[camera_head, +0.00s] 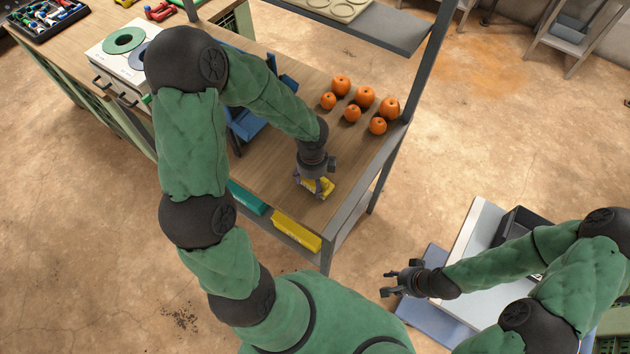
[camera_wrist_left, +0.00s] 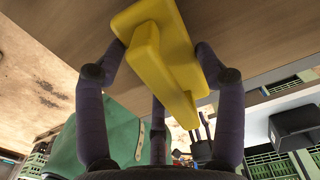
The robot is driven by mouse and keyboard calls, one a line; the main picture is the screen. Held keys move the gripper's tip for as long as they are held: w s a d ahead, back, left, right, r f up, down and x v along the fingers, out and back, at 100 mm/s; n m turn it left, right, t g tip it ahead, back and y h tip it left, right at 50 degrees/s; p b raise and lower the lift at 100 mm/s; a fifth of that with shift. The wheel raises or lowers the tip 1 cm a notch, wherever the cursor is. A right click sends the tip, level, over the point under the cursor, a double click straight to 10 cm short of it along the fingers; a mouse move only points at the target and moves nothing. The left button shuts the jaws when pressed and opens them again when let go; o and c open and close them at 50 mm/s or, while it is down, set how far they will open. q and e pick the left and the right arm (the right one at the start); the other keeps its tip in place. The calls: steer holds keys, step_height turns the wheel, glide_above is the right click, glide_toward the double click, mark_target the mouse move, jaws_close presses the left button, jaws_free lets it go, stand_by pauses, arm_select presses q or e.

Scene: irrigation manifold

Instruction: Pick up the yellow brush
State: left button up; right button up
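The yellow brush (camera_head: 319,187) is at the near right part of the wooden table, under my left gripper (camera_head: 315,183). In the left wrist view the brush (camera_wrist_left: 170,55) lies between the fingers of my left gripper (camera_wrist_left: 160,58), against the brown tabletop. The fingertips bend in close to its two sides. I cannot tell if they press on it or if a small gap is left. The gripper partly hides the brush in the head view. My right gripper (camera_head: 402,279) is open and empty, off to the right, away from the table.
Several oranges (camera_head: 364,97) stand at the table's far right. A grey post (camera_head: 425,65) rises by that side. A teal box (camera_head: 247,197) and a yellow box (camera_head: 297,232) sit below the near edge.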

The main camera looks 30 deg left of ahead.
mark_target(313, 183)
arm_select(q)
steer(key=shift+c, duration=1.2)
steer(key=shift+r+p, duration=0.3)
steer(key=shift+r, duration=0.35)
step_height(313, 183, up, 2)
steer(key=shift+r+p, duration=0.15)
steer(key=shift+p, duration=0.3)
steer(key=s+r+p, duration=0.1)
steer(key=s+r, duration=0.3)
steer(key=s, duration=0.3)
steer(key=s+d+r+p, duration=0.1)
steer(key=s+r+p, duration=0.1)
steer(key=s+r, duration=0.3)
steer(key=shift+s+r, duration=0.2)
steer(key=shift+s, duration=0.8)
steer(key=shift+d, duration=0.1)
